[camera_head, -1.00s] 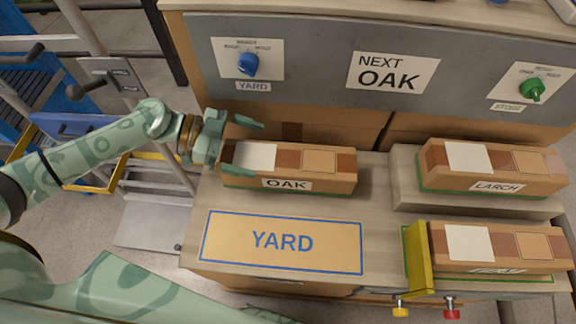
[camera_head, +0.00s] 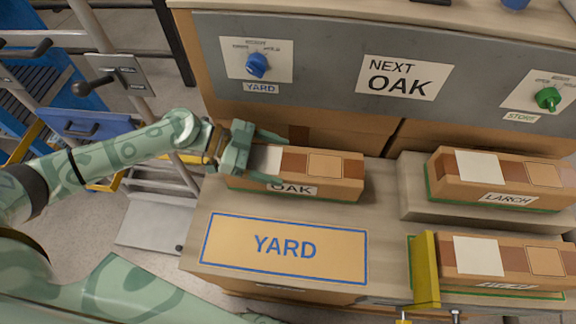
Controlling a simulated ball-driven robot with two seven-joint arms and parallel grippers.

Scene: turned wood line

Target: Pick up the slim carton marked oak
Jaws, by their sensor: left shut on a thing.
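The slim carton marked OAK (camera_head: 335,180) lies lengthwise on the wooden bench, behind the YARD pad. It is brown with a white patch at its left end and an OAK label on its front. My left gripper (camera_head: 272,162) reaches in from the left and is shut on the carton's left end, one finger behind it and one in front. The fingers cover part of the white patch and the label's top edge. The carton appears to sit on the bench; I cannot tell any gap beneath it. My right gripper is not in view.
The blue-edged YARD pad (camera_head: 284,248) is empty. A LARCH carton (camera_head: 500,182) stands on a raised block at right. Another carton (camera_head: 505,262) lies in front of it, beside a yellow stop (camera_head: 425,270). A grey panel with a NEXT OAK sign (camera_head: 398,77) rises behind.

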